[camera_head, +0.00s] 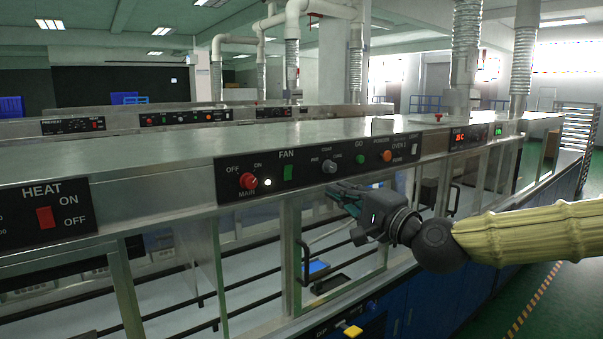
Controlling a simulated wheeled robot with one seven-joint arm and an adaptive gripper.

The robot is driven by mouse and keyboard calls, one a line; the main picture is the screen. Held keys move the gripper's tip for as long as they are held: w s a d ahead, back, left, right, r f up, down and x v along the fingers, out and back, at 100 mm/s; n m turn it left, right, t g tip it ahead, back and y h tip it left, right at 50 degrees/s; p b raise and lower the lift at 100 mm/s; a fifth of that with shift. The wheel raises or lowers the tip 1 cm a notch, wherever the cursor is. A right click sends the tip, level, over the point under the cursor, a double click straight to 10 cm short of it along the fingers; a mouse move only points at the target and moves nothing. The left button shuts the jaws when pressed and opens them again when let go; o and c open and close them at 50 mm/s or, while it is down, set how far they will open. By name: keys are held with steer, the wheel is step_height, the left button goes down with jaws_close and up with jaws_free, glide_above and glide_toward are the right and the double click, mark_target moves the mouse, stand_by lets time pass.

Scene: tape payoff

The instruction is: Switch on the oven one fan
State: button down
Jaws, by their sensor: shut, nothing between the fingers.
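The control panel (307,160) with the "OVEN 1" label is on the front face of the long metal oven housing. The fan switch (288,173) is a small green rocker under the word "FAN". Whether it is on or off is too small to tell. Left of it are the red "MAIN" knob (249,181) and a white light (267,182). My gripper (332,190) is shut and empty. In the picture it is just below the panel, right of and lower than the fan switch, and appears apart from it. My arm comes in from the right.
Right of the fan switch are a dark knob (329,166), a green "GO" button (360,160) and an orange button (387,155). A "HEAT" panel with a red switch (45,217) is at the left. A door handle (304,264) is below the panel.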

mark_target(292, 166)
steer(key=p+x, duration=0.5)
steer(key=x, duration=0.9)
stand_by(0.4)
